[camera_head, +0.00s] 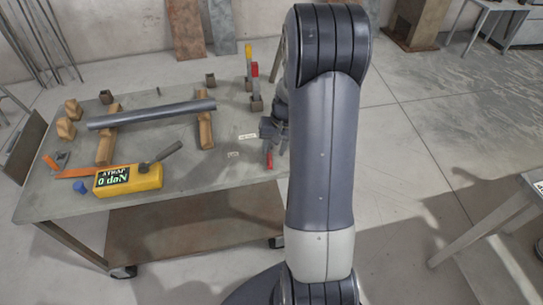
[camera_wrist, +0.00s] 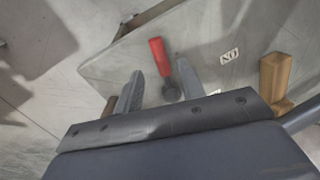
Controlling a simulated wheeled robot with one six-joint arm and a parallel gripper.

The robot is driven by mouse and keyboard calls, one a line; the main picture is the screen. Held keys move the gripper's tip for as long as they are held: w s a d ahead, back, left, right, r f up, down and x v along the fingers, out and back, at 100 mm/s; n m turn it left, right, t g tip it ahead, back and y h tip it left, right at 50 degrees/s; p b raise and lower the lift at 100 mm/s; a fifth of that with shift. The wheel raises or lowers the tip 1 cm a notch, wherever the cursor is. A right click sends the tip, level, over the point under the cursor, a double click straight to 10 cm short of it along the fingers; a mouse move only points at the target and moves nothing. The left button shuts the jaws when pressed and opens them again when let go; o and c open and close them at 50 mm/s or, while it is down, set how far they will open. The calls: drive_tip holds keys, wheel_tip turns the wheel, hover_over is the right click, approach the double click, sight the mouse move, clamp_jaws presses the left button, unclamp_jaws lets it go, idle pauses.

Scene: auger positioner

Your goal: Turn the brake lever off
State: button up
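The brake lever has a red handle (camera_wrist: 159,56) and a dark round pivot (camera_wrist: 172,94) on the grey table top, near its edge. In the head view the red lever (camera_head: 268,159) shows by the table's right side, just below my gripper (camera_head: 274,132). In the wrist view my gripper (camera_wrist: 158,86) is open, with its two grey fingers apart. The lever appears between the fingers, closer to the right one. I cannot tell whether they touch. A white label (camera_wrist: 229,55) reading ON, upside down, lies right of the lever.
On the table (camera_head: 215,178), a grey pipe (camera_head: 150,114) rests across wooden blocks (camera_head: 205,130). A yellow box (camera_head: 128,179) displays 0 daN. Upright red and yellow parts (camera_head: 254,75) stand at the back right. A wooden block (camera_wrist: 274,76) is right of the lever.

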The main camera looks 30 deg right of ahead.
sight(270, 160)
drive_tip(key=shift+w+a+f, duration=0.1)
drive_tip(key=shift+a+f, duration=0.1)
drive_tip(key=shift+f, duration=0.85)
drive_tip(key=shift+w+a+f, duration=0.1)
drive_tip(key=shift+a+f, duration=0.1)
drive_tip(key=shift+f, duration=0.8)
drive_tip(key=shift+c, duration=0.4)
clamp_jaws()
